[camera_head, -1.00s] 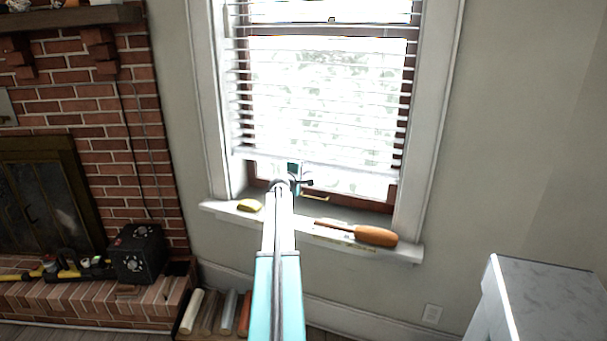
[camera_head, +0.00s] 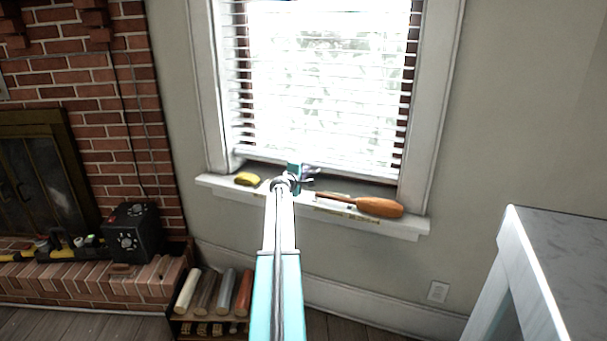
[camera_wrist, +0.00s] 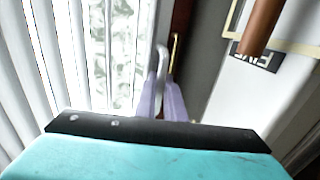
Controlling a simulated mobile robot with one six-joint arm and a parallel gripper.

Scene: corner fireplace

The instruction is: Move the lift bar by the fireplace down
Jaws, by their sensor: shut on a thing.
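The lift bar (camera_head: 360,174) is the white bottom rail of the window blind, to the right of the fireplace. It hangs just above the window sill, tilted in the picture. My gripper (camera_head: 304,176) reaches it near its middle and is shut on it. In the wrist view, the two pale fingers of my gripper (camera_wrist: 161,90) close at a white curved edge of the lift bar (camera_wrist: 162,62). The exact contact is small and partly hidden. The blind slats (camera_head: 320,90) cover most of the window.
The sill (camera_head: 405,225) holds a yellow object (camera_head: 247,179) left of my gripper and a wooden-handled tool (camera_head: 375,207) right of it. The fireplace (camera_head: 40,170) and a black box (camera_head: 135,232) are left. A grey-topped white cabinet (camera_head: 560,260) stands right.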

